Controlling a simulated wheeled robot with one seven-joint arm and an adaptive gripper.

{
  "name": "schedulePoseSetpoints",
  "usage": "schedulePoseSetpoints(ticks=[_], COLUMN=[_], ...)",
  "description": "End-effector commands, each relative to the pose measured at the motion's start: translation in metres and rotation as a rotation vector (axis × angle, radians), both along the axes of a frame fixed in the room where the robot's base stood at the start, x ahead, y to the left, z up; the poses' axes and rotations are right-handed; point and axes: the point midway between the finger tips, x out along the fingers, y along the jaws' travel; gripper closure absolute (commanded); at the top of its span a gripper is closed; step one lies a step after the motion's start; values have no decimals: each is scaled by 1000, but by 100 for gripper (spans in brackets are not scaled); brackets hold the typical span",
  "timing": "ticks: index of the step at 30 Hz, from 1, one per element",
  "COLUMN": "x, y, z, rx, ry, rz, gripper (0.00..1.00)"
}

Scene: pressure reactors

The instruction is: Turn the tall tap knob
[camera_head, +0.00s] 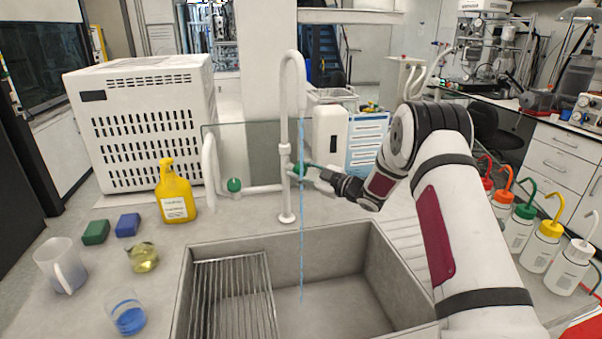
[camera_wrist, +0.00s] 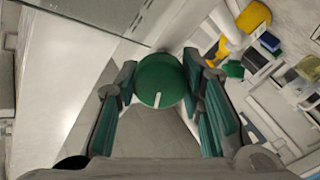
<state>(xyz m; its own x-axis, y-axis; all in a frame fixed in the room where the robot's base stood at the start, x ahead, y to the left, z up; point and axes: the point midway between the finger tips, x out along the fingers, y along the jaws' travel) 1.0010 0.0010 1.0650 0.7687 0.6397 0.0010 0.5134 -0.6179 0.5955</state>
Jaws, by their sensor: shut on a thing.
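The tall white tap (camera_head: 287,140) stands behind the sink, its arched neck curving over to the right. A thin blue stream of water (camera_head: 301,210) falls from its spout into the sink. The tall tap's green knob (camera_head: 297,169) is on the tap's column and is partly hidden by my gripper. In the wrist view the round green knob (camera_wrist: 160,80) with a white mark lies between my fingertips. My gripper (camera_head: 312,171) reaches in from the right and is shut on the knob, with a finger on each side in the wrist view (camera_wrist: 160,88).
A second green knob (camera_head: 234,185) is on the lower tap at the left. The sink (camera_head: 340,300) has a wire rack (camera_head: 235,290). A yellow bottle (camera_head: 174,193), sponges (camera_head: 128,225), a jug (camera_head: 60,266) and beakers (camera_head: 127,312) stand left. Several wash bottles (camera_head: 548,240) line the right.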

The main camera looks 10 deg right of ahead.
Motion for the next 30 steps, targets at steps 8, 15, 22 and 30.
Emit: schedulePoseSetpoints(ticks=[8, 15, 22, 30], x=[0, 0, 0, 0], y=[0, 0, 0, 0], z=[-1, -2, -2, -1], rx=[-93, -120, -121, -120], ry=[-74, -95, -96, -96], rz=[-1, 0, 0, -1], gripper=[93, 93, 93, 44])
